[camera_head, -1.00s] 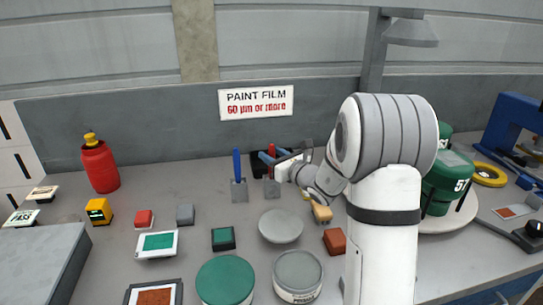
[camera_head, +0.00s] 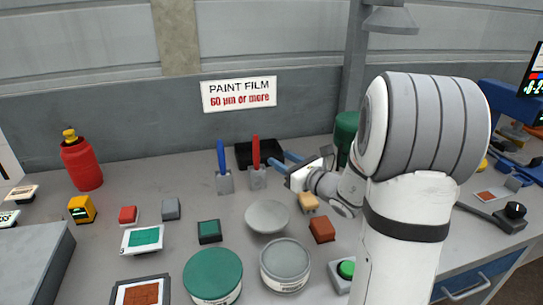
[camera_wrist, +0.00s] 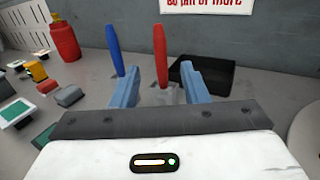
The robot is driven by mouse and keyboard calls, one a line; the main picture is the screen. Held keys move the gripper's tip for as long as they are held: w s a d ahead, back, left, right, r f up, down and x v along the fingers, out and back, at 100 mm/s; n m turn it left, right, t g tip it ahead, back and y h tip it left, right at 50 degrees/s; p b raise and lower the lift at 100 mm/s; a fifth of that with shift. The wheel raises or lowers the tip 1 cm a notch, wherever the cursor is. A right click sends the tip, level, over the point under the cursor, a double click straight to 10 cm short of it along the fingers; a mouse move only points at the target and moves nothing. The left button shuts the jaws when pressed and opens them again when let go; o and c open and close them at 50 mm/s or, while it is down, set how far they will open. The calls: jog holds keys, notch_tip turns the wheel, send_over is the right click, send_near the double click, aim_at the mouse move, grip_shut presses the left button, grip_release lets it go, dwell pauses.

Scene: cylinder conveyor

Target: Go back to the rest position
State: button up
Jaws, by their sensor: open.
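My gripper (camera_head: 285,160) reaches out over the bench (camera_head: 110,200) from my white and grey arm. In the wrist view its two blue fingers (camera_wrist: 158,85) stand apart with nothing held between them. Beyond the fingertips are a blue-handled spatula (camera_head: 222,165) and a red-handled spatula (camera_head: 256,160), both upright and apart from the fingers in the head view. A black tray (camera_head: 243,152) lies behind them, partly hidden. My arm hides part of the bench at the right.
A grey shallow dish (camera_head: 267,216), a green-topped can (camera_head: 213,272) and a grey can (camera_head: 285,264) stand in front. A red bottle (camera_head: 82,162) is at the left. A green button (camera_head: 346,269) is near my arm.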

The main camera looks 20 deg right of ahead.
jog(key=shift+s+d, duration=0.15)
jog(key=shift+s, duration=0.15)
